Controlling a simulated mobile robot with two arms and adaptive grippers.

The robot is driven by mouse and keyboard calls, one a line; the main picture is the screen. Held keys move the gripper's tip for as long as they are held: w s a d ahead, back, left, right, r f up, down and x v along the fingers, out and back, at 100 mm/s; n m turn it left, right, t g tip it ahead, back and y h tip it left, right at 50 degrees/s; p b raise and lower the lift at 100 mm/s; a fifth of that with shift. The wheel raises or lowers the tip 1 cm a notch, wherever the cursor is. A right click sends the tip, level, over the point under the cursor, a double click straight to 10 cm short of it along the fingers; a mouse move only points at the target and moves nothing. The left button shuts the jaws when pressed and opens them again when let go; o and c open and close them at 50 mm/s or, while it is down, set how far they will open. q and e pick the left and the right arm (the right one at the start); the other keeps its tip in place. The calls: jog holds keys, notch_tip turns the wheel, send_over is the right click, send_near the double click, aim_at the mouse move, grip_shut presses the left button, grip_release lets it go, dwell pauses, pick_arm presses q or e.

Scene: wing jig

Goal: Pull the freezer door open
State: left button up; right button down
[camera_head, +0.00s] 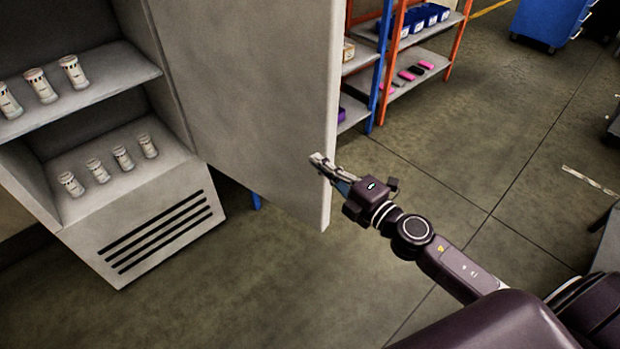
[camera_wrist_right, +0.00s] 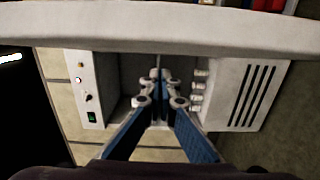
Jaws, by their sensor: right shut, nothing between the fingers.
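The freezer (camera_head: 150,215) stands at the left in the head view with its door (camera_head: 250,90) swung wide open. Its shelves show, with white canisters (camera_head: 42,86) on them. My right gripper (camera_head: 317,160) is shut and empty at the door's free edge, over its inner face in the picture; I cannot tell whether it touches. In the right wrist view, the shut fingers (camera_wrist_right: 160,85) point toward the freezer's interior, and the door (camera_wrist_right: 160,32) crosses the top as a pale band. The door handle is not visible. My left gripper is not in view.
Behind the door is an orange and blue rack (camera_head: 408,70) with bins and small pink and dark items. A blue cabinet (camera_head: 550,20) stands at the back right. The floor (camera_head: 270,290) in front of the freezer is clear. A control panel (camera_wrist_right: 85,90) shows in the wrist view.

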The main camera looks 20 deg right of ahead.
jog(key=shift+w+d, duration=0.35)
jog(key=shift+d, duration=0.35)
jog(key=v, duration=1.2)
